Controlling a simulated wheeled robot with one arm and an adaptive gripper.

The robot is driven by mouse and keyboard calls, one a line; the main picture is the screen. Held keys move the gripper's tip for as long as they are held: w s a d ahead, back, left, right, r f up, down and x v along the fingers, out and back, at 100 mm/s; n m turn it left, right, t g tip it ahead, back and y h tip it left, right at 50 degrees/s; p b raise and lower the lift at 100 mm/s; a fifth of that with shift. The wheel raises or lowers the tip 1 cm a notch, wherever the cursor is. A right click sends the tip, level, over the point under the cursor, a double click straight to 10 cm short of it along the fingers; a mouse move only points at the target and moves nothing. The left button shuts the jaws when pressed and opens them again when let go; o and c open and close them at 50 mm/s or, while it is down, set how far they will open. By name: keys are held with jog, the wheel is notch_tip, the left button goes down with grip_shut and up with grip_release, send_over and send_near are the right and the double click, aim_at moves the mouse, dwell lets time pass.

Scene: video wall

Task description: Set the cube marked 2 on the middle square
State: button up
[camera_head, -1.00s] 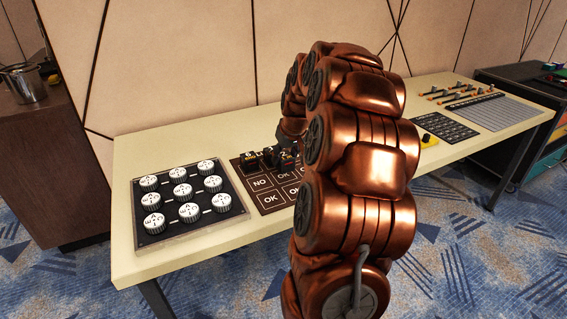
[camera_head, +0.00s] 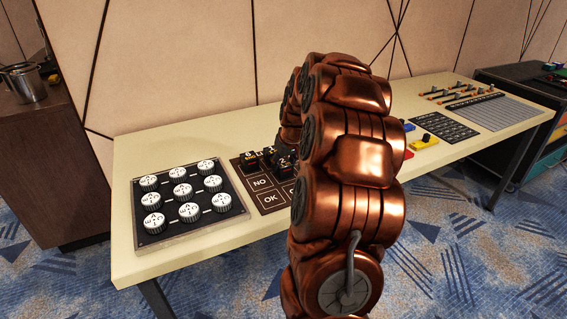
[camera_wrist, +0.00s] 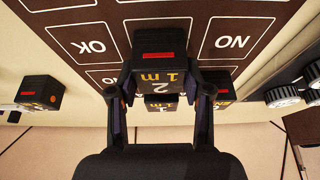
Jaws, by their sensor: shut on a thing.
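My gripper (camera_wrist: 161,94) is shut on the black cube marked 2 (camera_wrist: 160,66), its fingers on both sides, in the wrist view. In the head view the cube (camera_head: 285,160) shows just left of my arm, which hides the board's right part and my gripper's tips.
Two black cubes, one marked 1 (camera_wrist: 160,104) and one partly hidden (camera_wrist: 218,80), stand in the adjoining row. Another dark cube (camera_wrist: 40,92) sits to the left in the wrist view.

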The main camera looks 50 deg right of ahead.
jog(key=shift+f, duration=0.1)
jog(key=o, duration=1.2)
jog(key=shift+s+r, duration=0.1)
jog(key=shift+r, duration=0.4)
jog(key=v, duration=1.1)
jog(key=shift+s+a+r, duration=0.1)
